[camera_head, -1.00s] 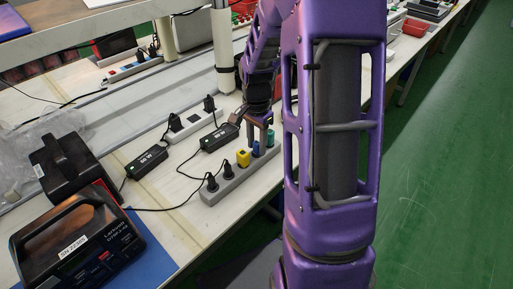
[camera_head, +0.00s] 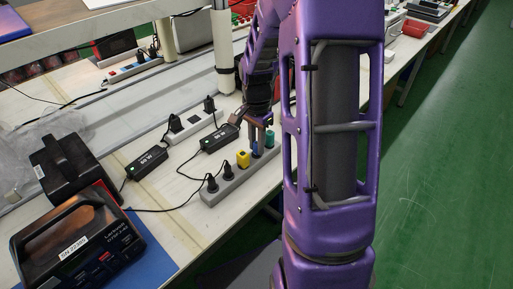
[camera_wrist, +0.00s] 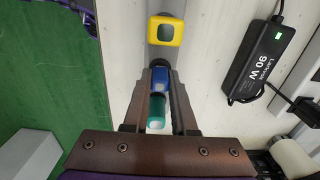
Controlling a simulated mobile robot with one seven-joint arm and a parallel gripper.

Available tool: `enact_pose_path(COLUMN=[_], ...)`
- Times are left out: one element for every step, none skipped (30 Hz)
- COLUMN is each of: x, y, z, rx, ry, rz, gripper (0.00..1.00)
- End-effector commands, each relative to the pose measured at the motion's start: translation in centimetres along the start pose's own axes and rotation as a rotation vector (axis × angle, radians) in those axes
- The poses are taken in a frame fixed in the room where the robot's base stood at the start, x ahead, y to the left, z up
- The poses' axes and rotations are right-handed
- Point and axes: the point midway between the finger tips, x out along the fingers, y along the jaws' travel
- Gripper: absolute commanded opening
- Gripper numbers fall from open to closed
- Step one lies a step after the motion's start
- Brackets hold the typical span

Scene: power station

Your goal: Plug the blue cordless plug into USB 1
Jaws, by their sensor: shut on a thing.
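The blue cordless plug (camera_wrist: 160,79) is between the fingertips of my gripper (camera_wrist: 160,72) in the wrist view, and the gripper is shut on it. It is at the grey power strip (camera_head: 208,196) on the bench, between a yellow plug (camera_head: 243,157) and a green plug (camera_head: 269,138). In the head view my gripper (camera_head: 256,143) points down at the strip, and the blue plug (camera_head: 256,150) shows below it. The USB label is too small to read. The blue plug's lower end and its socket are hidden, so I cannot tell how deep it sits.
Two black plugs (camera_head: 212,184) stand at the strip's near end. Two black power adapters (camera_head: 148,161) lie left of it, with cables across the bench. A second strip (camera_head: 188,124) lies behind. A black device (camera_head: 75,239) is at front left. Green floor lies to the right.

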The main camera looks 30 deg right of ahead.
Motion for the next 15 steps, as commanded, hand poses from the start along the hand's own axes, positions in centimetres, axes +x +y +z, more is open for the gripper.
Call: enact_pose_path(x=[-0.3,-0.5,-0.7,-0.9,-1.0,-1.2,-1.4,-1.5,-1.7,-1.9,-2.0,-2.2,-2.4,-2.5,-2.7], y=[0.0,0.0,0.0,0.0,0.0,0.0,0.0,0.0,0.0,0.0,0.0,0.0,0.0,0.0,0.0], z=[0.0,0.0,0.0,0.0,0.0,0.0,0.0,0.0,0.0,0.0,0.0,0.0,0.0,0.0,0.0], rx=[0.000,0.000,0.000,0.000,0.000,0.000,0.000,0.000,0.000,0.000,0.001,0.001,0.001,0.001,0.001], ry=[0.001,0.001,0.001,0.001,0.001,0.001,0.001,0.001,0.001,0.001,0.001,0.001,0.001,0.001,0.001], rz=[0.000,0.000,0.000,0.000,0.000,0.000,0.000,0.000,0.000,0.000,0.000,0.000,-0.001,-0.001,-0.001], gripper=[0.00,0.00,0.00,0.00,0.00,0.00,0.00,0.00,0.00,0.00,0.00,0.00,0.00,0.00,0.00])
